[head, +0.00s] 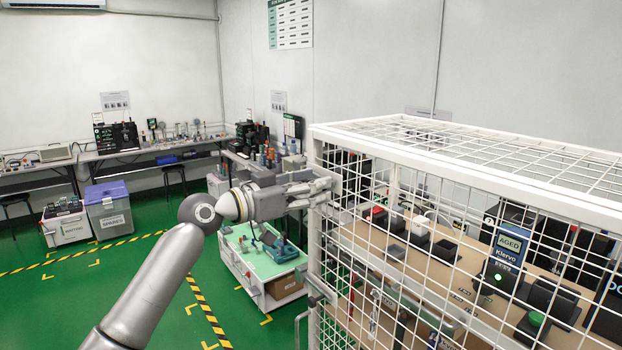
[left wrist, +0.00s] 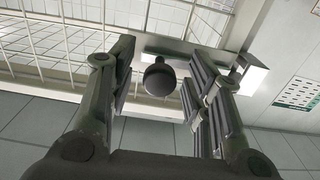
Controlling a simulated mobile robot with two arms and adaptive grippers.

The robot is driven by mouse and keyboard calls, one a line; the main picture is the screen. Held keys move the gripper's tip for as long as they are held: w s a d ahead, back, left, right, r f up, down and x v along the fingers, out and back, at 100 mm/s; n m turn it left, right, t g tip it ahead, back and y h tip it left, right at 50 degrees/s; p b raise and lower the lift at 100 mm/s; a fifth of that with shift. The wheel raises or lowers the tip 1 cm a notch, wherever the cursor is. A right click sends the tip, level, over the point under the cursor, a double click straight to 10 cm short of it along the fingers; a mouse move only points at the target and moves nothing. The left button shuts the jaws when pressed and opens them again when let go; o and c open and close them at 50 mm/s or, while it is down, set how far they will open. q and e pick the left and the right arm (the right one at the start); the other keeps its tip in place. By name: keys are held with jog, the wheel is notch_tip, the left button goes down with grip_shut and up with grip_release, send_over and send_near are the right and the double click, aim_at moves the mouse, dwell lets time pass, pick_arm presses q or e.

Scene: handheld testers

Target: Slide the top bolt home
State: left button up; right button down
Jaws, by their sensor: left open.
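My left gripper (head: 322,190) is at the near left corner of the white wire cage (head: 313,240), close to its upper part. In the left wrist view the gripper (left wrist: 163,85) is open, with one finger on each side of a dark round knob (left wrist: 159,78). The knob appears to belong to the top bolt, whose light mounting plate (left wrist: 190,47) is behind it on the cage frame. I see gaps between the knob and both fingers. In the head view the gripper hides the bolt. My right gripper is not in view.
A grey handle-like bar (head: 322,290) is lower on the cage's left side. Inside the cage, handheld testers (head: 503,255) and chargers stand on a wooden shelf. A white cart (head: 262,275) with a green top stands behind my arm. Green floor (head: 130,300) is open at left.

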pick_arm(q)
jog(key=shift+w+d, duration=0.1)
jog(key=shift+d, duration=0.1)
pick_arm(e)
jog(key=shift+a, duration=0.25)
pick_arm(q)
jog(key=shift+a, duration=0.1)
jog(key=shift+c, duration=0.5)
grip_shut()
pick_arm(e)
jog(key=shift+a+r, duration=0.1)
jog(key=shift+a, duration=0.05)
